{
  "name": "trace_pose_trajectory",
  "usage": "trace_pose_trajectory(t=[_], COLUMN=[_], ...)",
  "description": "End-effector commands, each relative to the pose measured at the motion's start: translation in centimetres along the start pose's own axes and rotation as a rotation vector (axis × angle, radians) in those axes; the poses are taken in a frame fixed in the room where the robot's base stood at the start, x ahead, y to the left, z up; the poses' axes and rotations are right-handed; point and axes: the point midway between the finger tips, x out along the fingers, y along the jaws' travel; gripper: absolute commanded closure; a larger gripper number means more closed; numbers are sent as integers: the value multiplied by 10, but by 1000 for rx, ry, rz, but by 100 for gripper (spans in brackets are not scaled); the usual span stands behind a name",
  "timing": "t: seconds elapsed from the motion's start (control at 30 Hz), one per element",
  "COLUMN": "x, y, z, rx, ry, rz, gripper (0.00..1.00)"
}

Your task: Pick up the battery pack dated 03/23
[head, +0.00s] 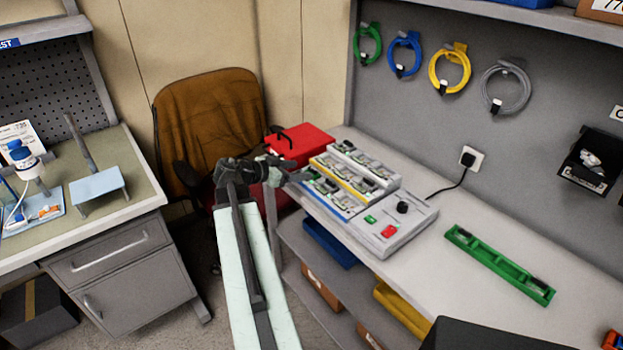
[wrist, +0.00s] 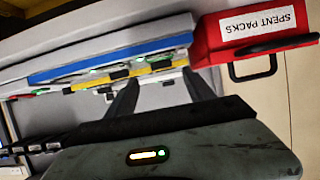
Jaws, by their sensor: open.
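Several small battery packs (head: 326,186) sit in a tiered charging rack (head: 350,212) with blue, yellow and white edges. The dates on them are too small to read, so I cannot tell which is dated 03/23. My gripper (head: 300,175) is at the rack's left end in the head view. In the wrist view, which is upside down, my gripper (wrist: 163,85) is open, with its two dark fingers apart and pointing at the rack (wrist: 110,62). Nothing shows held between the fingers. Green lights show on the rack.
A red box labelled "SPENT PACKS" (wrist: 240,40) stands close beside the rack; it also shows in the head view (head: 300,143). A grey panel with a red button (head: 392,228) adjoins the rack. A green tray (head: 500,265) lies farther right. The bench between them is clear.

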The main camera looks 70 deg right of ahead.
Motion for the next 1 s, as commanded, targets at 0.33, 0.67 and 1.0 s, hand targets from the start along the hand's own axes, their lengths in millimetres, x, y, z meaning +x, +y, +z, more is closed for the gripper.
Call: trace_pose_trajectory(t=[0.33, 0.67, 1.0], x=[40, 51, 50], y=[-6, -6, -6], z=[5, 2, 2], rx=[0, -2, -2], ry=[-2, -2, -1], rz=[2, -3, -4], gripper=[38, 47, 100])
